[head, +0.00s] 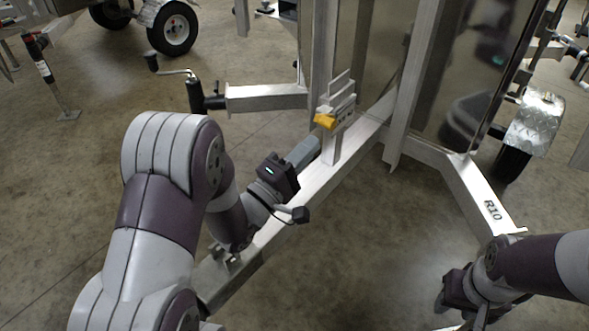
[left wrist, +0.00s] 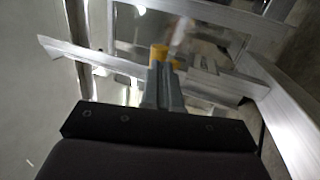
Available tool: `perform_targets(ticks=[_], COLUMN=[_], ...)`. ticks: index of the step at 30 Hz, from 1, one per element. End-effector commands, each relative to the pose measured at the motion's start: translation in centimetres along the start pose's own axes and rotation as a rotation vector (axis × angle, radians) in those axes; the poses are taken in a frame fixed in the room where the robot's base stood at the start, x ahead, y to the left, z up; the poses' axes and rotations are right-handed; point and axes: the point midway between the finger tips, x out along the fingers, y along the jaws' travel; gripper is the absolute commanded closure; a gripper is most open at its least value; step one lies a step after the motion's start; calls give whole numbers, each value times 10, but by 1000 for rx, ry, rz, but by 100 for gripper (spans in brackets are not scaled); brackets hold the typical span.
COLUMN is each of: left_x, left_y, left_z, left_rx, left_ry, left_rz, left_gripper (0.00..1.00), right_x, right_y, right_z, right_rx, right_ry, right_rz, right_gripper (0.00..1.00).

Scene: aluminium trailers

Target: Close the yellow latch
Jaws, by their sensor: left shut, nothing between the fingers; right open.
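The yellow latch (head: 325,121) sits on a metal bracket (head: 340,100) on the upright post of the trailer frame, near the middle of the head view. In the left wrist view the yellow latch (left wrist: 159,53) shows just beyond the fingertips. My left gripper (head: 314,143) is shut and empty, with its fingers pointing at the latch from just below and left. It also shows in the left wrist view (left wrist: 160,72). Whether the fingers touch the latch, I cannot tell. My right gripper (head: 462,322) is low at the right, mostly hidden by its own arm and the picture edge.
The trailer's aluminium beam (head: 290,208) runs diagonally under my left gripper. A crank jack (head: 195,93) is at the upper left. The concrete floor (head: 360,230) between the beams is clear.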

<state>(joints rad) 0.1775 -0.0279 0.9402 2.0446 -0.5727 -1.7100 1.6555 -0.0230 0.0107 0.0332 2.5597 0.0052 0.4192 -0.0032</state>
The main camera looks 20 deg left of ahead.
Motion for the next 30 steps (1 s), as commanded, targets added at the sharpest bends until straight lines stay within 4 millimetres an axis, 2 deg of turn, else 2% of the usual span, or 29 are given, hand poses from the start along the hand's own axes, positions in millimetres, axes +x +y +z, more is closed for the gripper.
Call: perform_targets(ticks=[3,9,20,25,30], left_x=[16,29,30,33,33], left_y=[-2,0,1,9,8], left_z=[1,0,0,0,0], left_rx=[0,0,0,-2,-4], left_ry=[-2,0,1,1,1], left_rz=[1,-1,-4,-36,-63], left_gripper=[100,100,100,100,100], right_x=[6,8,5,-12,-19], right_y=[0,0,0,0,0], right_z=[1,1,1,-1,-2], right_rx=[0,0,0,0,0], right_ry=[0,-1,-1,0,0], right_rz=[0,0,0,0,0], right_gripper=[57,57,57,57,57])
